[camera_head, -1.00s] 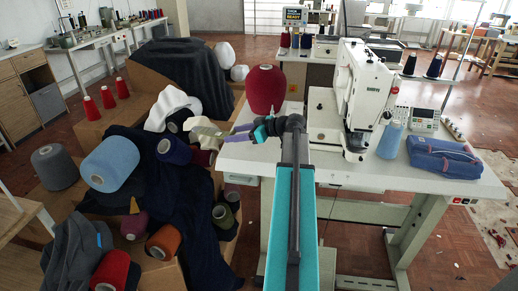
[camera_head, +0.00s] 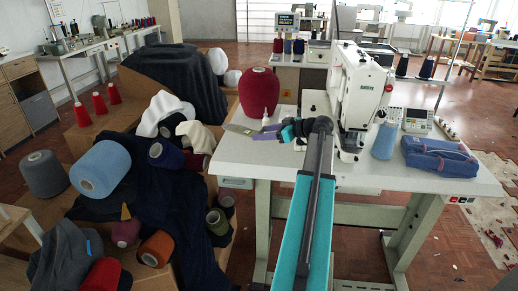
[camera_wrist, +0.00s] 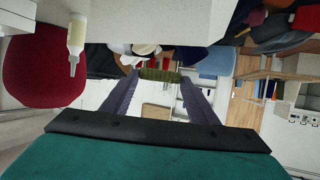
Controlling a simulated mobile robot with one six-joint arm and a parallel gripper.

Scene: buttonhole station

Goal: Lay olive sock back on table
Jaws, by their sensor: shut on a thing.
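My gripper (camera_head: 250,129) is over the left end of the white sewing table (camera_head: 260,156) in the head view. In the wrist view, my gripper (camera_wrist: 160,78) has its two purple fingers closed on the olive sock (camera_wrist: 161,76), a small ribbed green roll between the fingertips. The sock (camera_head: 238,128) shows only as a thin greenish strip in the head view. Its height above the table is hard to tell.
A large red yarn cone (camera_head: 259,92) and a small white bottle (camera_head: 265,118) stand close by. The sewing machine (camera_head: 358,95), a blue cone (camera_head: 384,141) and a blue pouch (camera_head: 438,157) are to the right. Yarn and fabric crowd the boxes left of the table.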

